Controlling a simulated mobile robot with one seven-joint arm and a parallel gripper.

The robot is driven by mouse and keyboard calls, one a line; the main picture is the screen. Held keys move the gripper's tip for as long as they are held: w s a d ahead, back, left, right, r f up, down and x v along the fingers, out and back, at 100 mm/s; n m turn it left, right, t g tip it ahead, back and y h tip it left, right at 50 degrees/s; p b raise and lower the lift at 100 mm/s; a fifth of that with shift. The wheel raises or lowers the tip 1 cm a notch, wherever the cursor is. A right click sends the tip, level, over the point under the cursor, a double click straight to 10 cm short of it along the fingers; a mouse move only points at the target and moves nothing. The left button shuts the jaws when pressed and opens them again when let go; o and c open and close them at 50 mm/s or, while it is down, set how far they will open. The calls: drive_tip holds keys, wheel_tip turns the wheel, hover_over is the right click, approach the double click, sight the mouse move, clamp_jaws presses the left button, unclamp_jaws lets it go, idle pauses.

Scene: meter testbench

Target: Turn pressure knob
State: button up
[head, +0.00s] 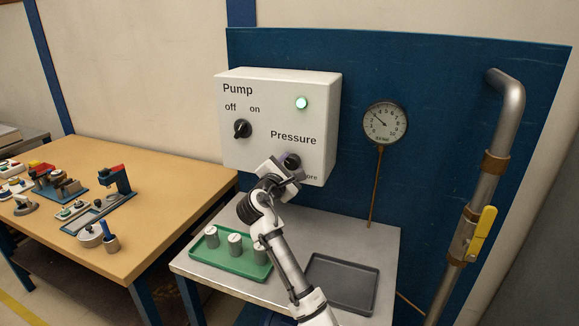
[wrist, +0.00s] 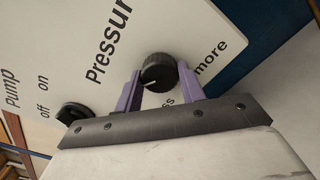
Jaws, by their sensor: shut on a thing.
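The black pressure knob (head: 291,161) sits on the lower right of the white pump box (head: 235,95), under the word "Pressure". In the wrist view the ribbed knob (wrist: 159,72) shows a white mark on its left side. My gripper (wrist: 158,80) has its two purple fingers on either side of the knob, shut on it. In the head view my gripper (head: 288,170) reaches up to the box and partly covers the label below the knob. The pressure gauge (head: 385,123) to the right has its needle pointing to the upper left.
The pump switch (head: 242,129) is at the box's left, and a green lamp (head: 301,103) is lit. Below are a green tray (head: 207,257) with grey cylinders and an empty dark tray (head: 342,283). A pipe with a yellow valve handle (head: 482,232) stands at the right.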

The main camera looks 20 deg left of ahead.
drive_tip(key=m+b, duration=0.2)
drive_tip(key=m, duration=0.1)
drive_tip(key=shift+f+m, duration=0.1)
drive_tip(key=shift+m, duration=0.2)
drive_tip(key=m+b, duration=0.1)
drive_tip(key=m, duration=0.2)
drive_tip(key=shift+a+m+b, duration=0.1)
drive_tip(key=shift+m+b, duration=0.2)
drive_tip(key=shift+m, duration=0.1)
drive_tip(key=m+b, duration=0.1)
drive_tip(key=m, duration=0.2)
drive_tip(key=shift+m+b, duration=0.3)
drive_tip(key=shift+b, duration=0.1)
drive_tip(key=m+b, duration=0.2)
drive_tip(key=m, duration=0.2)
drive_tip(key=m+b, duration=0.3)
drive_tip(key=m, duration=0.3)
drive_tip(key=shift+m, duration=0.4)
drive_tip(key=m+b, duration=0.2)
drive_tip(key=m, duration=0.1)
drive_tip(key=shift+m, duration=0.3)
drive_tip(key=shift+m+b, duration=0.75)
drive_tip(key=shift+m, duration=0.85)
